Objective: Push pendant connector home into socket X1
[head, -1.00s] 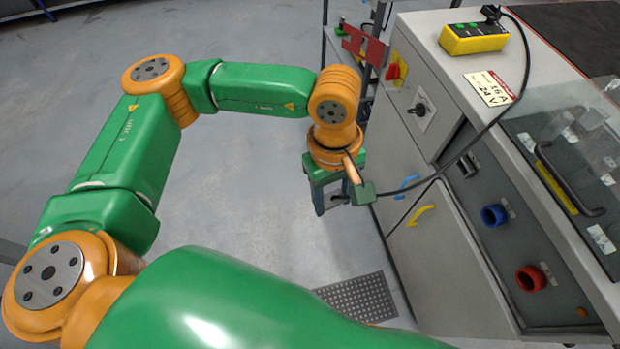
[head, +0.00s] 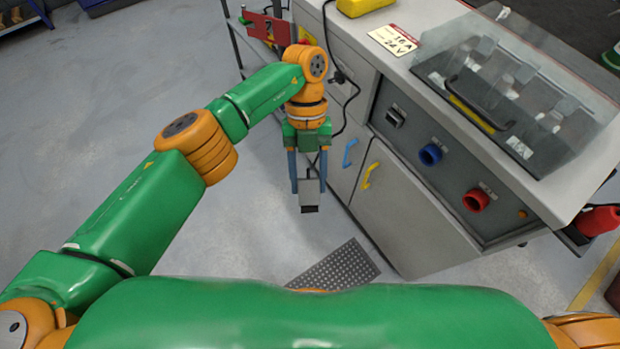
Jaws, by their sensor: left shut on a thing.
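My left gripper (head: 309,188) points down in front of the cabinet, its two blue fingers shut on a grey block-shaped connector (head: 309,198) with a dark lower end. A black cable (head: 352,98) loops down from the cabinet top toward the gripper; the wrist hides where it joins. The connector is in free air, apart from the panel. On the panel are a rectangular socket (head: 396,117), a round blue socket (head: 430,154) and a round red socket (head: 476,201). Their labels are too small to read, so I cannot tell which is X1. My right gripper is out of view.
The grey cabinet (head: 400,205) has a blue handle (head: 350,152) and a yellow handle (head: 370,175). A yellow pendant box (head: 362,5) and a clear cover (head: 535,70) are on top. A perforated plate (head: 335,268) lies on the floor.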

